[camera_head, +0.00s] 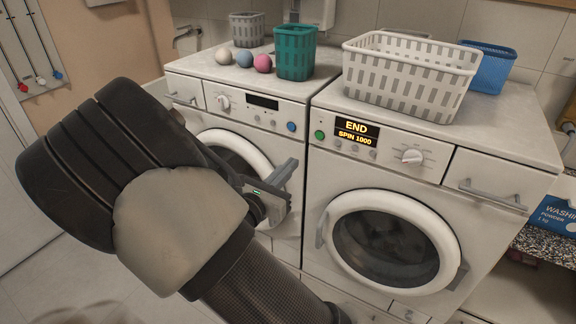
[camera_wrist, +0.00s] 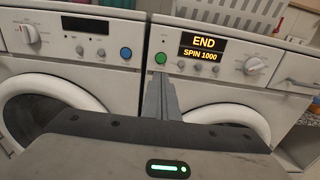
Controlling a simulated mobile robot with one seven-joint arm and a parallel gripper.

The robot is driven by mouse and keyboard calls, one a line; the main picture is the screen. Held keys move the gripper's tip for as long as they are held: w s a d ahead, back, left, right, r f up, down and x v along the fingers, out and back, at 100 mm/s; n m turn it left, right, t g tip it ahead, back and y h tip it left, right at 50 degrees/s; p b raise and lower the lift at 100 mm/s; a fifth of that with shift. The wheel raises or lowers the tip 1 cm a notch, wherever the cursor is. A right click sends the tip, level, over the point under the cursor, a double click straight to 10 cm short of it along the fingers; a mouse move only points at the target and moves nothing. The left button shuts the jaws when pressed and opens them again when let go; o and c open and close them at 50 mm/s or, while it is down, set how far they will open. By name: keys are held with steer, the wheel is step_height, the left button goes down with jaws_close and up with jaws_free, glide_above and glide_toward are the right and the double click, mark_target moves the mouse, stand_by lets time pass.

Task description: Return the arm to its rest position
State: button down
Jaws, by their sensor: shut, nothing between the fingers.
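My arm and gripper hide part of the left machine's door.
A large white basket (camera_head: 408,80) and a blue basket (camera_head: 488,68) stand on the right machine. A washing powder box (camera_head: 556,216) is at the right edge. Floor shows at lower left.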

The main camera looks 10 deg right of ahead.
steer(key=s+d+r+m+g+y+p, duration=0.1)
steer(key=s+d+r+m+g+p, duration=0.1)
steer(key=s+d+r+m+g, duration=0.35)
steer(key=s+d+r+m+g+p, duration=0.25)
steer(key=s+d+m+g, duration=0.45)
steer(key=s+d+m, duration=0.35)
steer(key=s+a+r+m+t+y+p, duration=0.3)
steer(key=s+a+r+m+y+p, duration=0.2)
steer(key=s+a+r+m+y, duration=0.3)
step_height(320, 180, up, 5)
steer(key=s+m+y, duration=0.1)
steer(key=s+m, duration=0.1)
steer(key=m, duration=0.2)
steer(key=shift+s+a+m+y, duration=0.25)
steer(key=shift+m+y, duration=0.05)
steer(key=shift+m, duration=0.1)
steer(key=shift+t, duration=0.25)
